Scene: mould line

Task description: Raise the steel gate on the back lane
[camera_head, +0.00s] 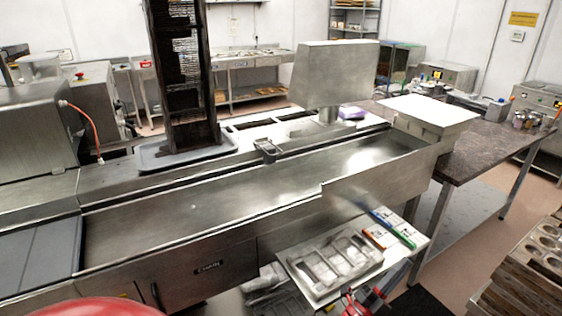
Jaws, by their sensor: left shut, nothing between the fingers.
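The mould line has a wide, bare front lane (245,200) and a narrower back lane (225,146) behind it. A small grey steel piece with a loop-like top (267,149) stands by the strip between the lanes; it looks like the gate. I cannot tell its height setting from here. My left gripper (362,298), red and black, is shut and empty at the bottom edge, in front of the lower shelf. It is well below and apart from the steel piece. My right gripper is not in view.
A tall dark rack (182,75) stands on a grey tray (160,158) at the back left. A steel box-like panel (337,72) rises on a post behind the lane. The lower shelf (290,262) holds moulds and coloured boxes. A white-topped box (430,108) sits at the right end.

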